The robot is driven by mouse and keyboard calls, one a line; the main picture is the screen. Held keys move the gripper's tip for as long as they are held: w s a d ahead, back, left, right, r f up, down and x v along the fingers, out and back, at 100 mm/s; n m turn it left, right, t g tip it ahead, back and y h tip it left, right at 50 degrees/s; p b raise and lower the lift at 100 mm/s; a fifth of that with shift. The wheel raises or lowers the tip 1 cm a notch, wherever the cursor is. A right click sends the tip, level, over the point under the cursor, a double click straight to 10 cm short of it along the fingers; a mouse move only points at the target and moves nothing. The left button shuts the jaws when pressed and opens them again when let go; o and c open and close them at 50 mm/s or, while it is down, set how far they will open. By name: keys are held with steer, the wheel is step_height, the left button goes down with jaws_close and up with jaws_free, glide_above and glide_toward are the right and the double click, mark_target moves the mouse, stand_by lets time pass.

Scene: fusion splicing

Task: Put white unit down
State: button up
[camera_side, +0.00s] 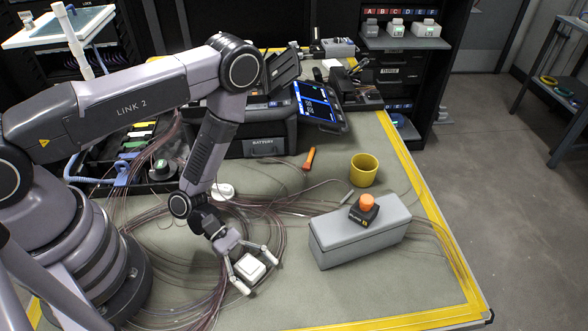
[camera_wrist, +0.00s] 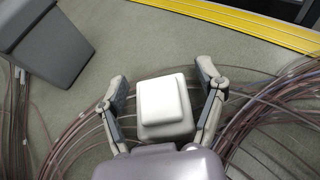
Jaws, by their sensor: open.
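The white unit (camera_side: 250,267) is a small square block with rounded edges and a raised top. In the side view it sits low over the grey-green table, among loose cables, left of the grey box. In the wrist view the white unit (camera_wrist: 165,106) lies between my fingers, with a gap at each side. My gripper (camera_side: 256,269) points down and is open around it. My gripper also shows in the wrist view (camera_wrist: 164,90), its two fingertips spread. The unit's underside is hidden, so its contact with the table cannot be seen directly.
A grey box (camera_side: 358,235) with an orange-knobbed black part (camera_side: 365,210) on top stands to the right. Behind are a yellow cup (camera_side: 364,170), an orange-handled tool (camera_side: 309,158) and the splicer with its lit screen (camera_side: 315,103). Loose cables (camera_wrist: 75,143) run around my gripper. Yellow tape (camera_wrist: 245,22) marks the table edge.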

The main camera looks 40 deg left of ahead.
steer(key=shift+r, duration=0.15)
steer(key=v, duration=1.1)
steer(key=shift+a, duration=0.25)
steer(key=shift+w+a+r, duration=0.1)
steer(key=shift+a+r, duration=0.1)
steer(key=shift+r, duration=0.1)
step_height(320, 180, up, 18)
steer(key=w+a+m+g+y, duration=0.2)
steer(key=m+g+y, duration=0.15)
steer(key=m, duration=0.75)
steer(key=s+a+r+m+t+y, duration=0.3)
steer(key=s+a+r+t+y, duration=0.1)
steer(key=r, duration=0.5)
steer(key=s+a+r+m+t+y, duration=0.4)
steer(key=a+r+t+y, duration=0.1)
steer(key=r, duration=0.4)
steer(key=shift+s+y, duration=0.3)
steer(key=shift+y, duration=0.15)
